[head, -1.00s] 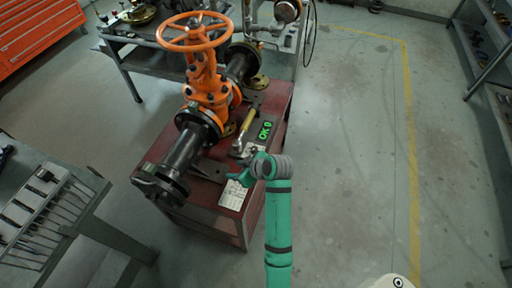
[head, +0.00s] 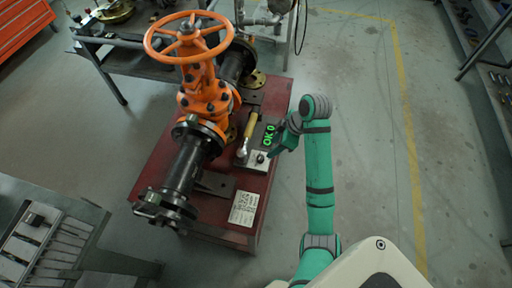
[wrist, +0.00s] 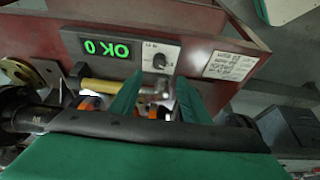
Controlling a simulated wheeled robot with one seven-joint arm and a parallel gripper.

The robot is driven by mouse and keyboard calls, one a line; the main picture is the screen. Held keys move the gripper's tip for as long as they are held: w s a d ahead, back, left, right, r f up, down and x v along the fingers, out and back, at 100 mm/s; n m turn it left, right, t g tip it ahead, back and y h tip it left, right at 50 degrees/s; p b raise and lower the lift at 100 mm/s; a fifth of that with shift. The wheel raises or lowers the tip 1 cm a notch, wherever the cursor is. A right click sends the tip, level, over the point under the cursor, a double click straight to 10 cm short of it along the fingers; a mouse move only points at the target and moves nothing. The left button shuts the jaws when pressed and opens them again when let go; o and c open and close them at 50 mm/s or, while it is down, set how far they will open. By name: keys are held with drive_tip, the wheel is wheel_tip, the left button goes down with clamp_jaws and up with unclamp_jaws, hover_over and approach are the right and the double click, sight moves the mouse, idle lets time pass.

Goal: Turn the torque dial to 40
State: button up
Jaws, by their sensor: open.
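The torque dial (head: 261,157) is a small dark knob on a pale panel on the red stand, beside a black display reading a green "OK 0". In the wrist view the dial (wrist: 160,61) shows beyond my fingertips, with small scale marks too fine to read. The display (wrist: 101,46) is upside down there, left of the dial. My gripper (wrist: 158,90) is open, its two green fingers apart, with the dial seen between and past their tips. In the head view my gripper (head: 281,143) is just right of the dial and display, its fingers partly hidden by my wrist.
A yellow-handled tool (head: 250,127) lies beside the display. The orange gate valve (head: 203,92) with its handwheel and dark pipe stands left of it. A printed sheet (head: 244,207) lies on the red stand (head: 219,227). Open floor is at the right.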

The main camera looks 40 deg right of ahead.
sight(261, 157)
drive_tip(key=shift+x, duration=5.4)
drive_tip(key=shift+w+d, duration=0.1)
drive_tip(key=shift+c, duration=0.6)
drive_tip(key=c, duration=0.9)
